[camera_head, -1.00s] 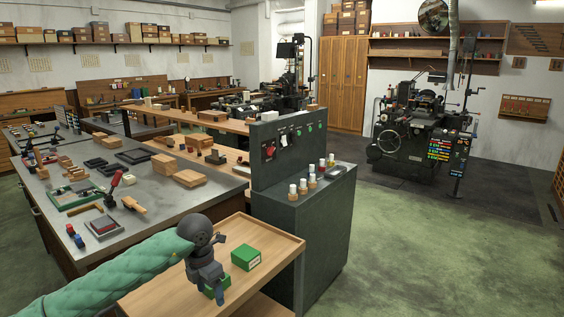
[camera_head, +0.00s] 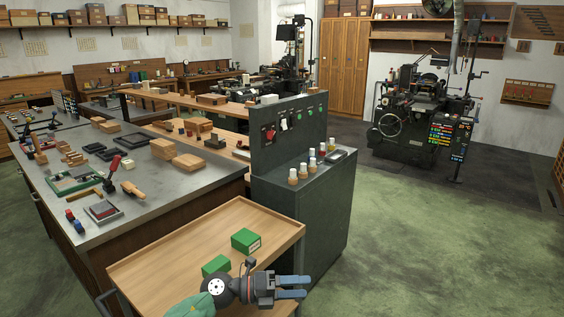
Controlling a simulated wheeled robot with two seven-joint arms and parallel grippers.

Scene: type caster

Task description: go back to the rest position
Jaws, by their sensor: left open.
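My left gripper (camera_head: 291,287) is at the bottom of the head view, in front of the near edge of the wooden tray table (camera_head: 168,250). Its two blue-grey fingers point right and stand apart, with nothing between them. Two green boxes lie on the tray table: one green box (camera_head: 246,241) near its right side, and another green box (camera_head: 215,265) just behind my left wrist. The gripper is apart from the first box; the second box is partly hidden by the wrist. My right gripper is not in view.
A grey-topped workbench (camera_head: 150,205) with blocks and tools stands to the left. A dark green cabinet (camera_head: 318,210) with a switch panel and several small bottles stands behind the tray table. Green floor (camera_head: 450,250) is clear to the right. A black machine (camera_head: 415,120) stands farther back.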

